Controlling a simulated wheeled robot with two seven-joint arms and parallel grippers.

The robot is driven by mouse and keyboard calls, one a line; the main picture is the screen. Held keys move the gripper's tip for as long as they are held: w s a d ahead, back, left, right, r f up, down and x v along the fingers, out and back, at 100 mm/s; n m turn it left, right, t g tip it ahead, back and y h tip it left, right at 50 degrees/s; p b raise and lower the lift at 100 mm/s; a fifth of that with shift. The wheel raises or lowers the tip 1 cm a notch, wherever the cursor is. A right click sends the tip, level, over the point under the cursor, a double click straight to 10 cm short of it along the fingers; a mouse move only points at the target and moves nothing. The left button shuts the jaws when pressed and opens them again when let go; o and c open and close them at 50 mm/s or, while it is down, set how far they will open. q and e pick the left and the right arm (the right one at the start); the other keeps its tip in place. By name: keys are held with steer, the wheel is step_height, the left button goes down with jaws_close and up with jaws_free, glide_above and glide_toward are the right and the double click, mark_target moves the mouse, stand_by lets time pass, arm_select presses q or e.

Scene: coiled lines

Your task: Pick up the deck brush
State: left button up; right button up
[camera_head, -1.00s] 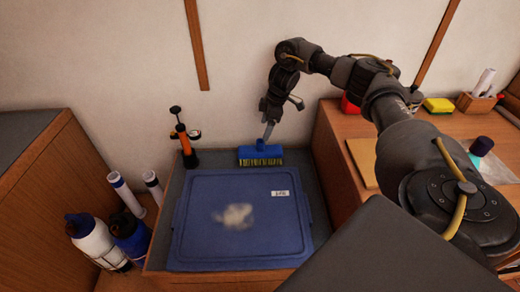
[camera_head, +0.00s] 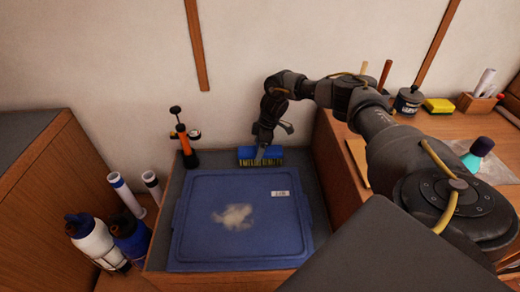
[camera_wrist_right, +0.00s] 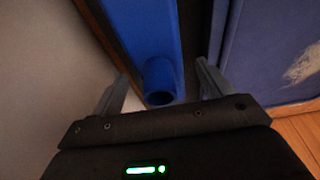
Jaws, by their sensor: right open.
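The deck brush (camera_head: 247,154) has a blue head with yellowish bristles. In the head view it stands against the wall behind the blue lid, partly hidden by my right gripper. My right gripper (camera_head: 267,152) is low over the brush. In the right wrist view the brush's blue block and round socket (camera_wrist_right: 160,82) show between the two open fingers (camera_wrist_right: 165,85), with gaps on both sides; I see no clear contact. My left gripper is not in view.
A blue lid (camera_head: 200,195) with a pale smudge lies just in front of the brush. An orange and black pump (camera_head: 183,140) stands to its left. A wooden counter (camera_head: 340,160) rises close on the right. Bottles (camera_head: 95,240) stand at lower left.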

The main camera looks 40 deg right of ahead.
steer(key=c, duration=1.2)
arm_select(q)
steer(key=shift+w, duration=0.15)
arm_select(e)
steer(key=shift+c, duration=0.2)
steer(key=shift+r, duration=0.1)
